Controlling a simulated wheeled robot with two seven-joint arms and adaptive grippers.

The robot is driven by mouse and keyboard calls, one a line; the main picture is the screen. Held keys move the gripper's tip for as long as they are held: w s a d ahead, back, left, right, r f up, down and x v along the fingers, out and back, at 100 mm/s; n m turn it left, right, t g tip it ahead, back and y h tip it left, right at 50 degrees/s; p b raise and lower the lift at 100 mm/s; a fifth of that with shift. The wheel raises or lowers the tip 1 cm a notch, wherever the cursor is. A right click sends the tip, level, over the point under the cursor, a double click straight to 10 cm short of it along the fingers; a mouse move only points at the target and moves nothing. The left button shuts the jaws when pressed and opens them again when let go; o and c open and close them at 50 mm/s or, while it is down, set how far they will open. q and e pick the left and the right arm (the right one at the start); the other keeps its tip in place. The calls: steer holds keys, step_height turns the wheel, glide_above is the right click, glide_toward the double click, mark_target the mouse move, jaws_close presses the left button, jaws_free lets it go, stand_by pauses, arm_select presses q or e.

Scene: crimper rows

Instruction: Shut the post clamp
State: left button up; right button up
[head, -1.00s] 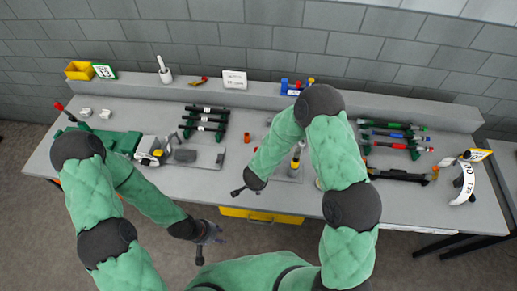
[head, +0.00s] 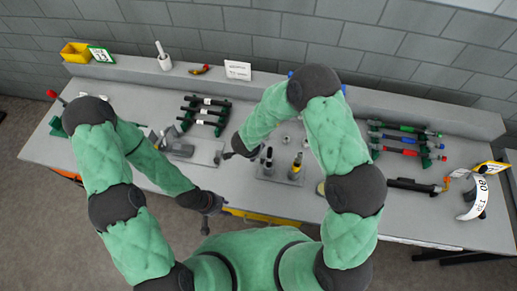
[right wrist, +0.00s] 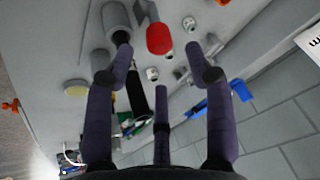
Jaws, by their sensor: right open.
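I cannot tell for certain which thing is the post clamp. A grey plate (head: 266,176) at the front middle of the bench carries two short upright posts, one dark-topped (head: 267,160) and one with a yellow band (head: 297,165). My right gripper (head: 229,156) is left of them in the head view. In the right wrist view its fingers (right wrist: 158,62) are apart, with nothing held. A red knob (right wrist: 159,39) shows between the fingers, and a grey cylinder (right wrist: 117,18) is partly behind the left finger. My left gripper (head: 211,210) hangs by the front bench edge; its fingers are too small to judge.
Several dark crimpers (head: 206,113) lie in a row at left, beside a grey plate (head: 207,152) with fittings. More coloured crimpers (head: 404,139) lie at right. A yellow bin (head: 75,52) and white sign (head: 238,70) stand on the rear ledge. My right arm hides part of the bench.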

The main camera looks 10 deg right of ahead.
steer(key=x, duration=0.9)
steer(key=shift+f, duration=0.1)
jaws_close()
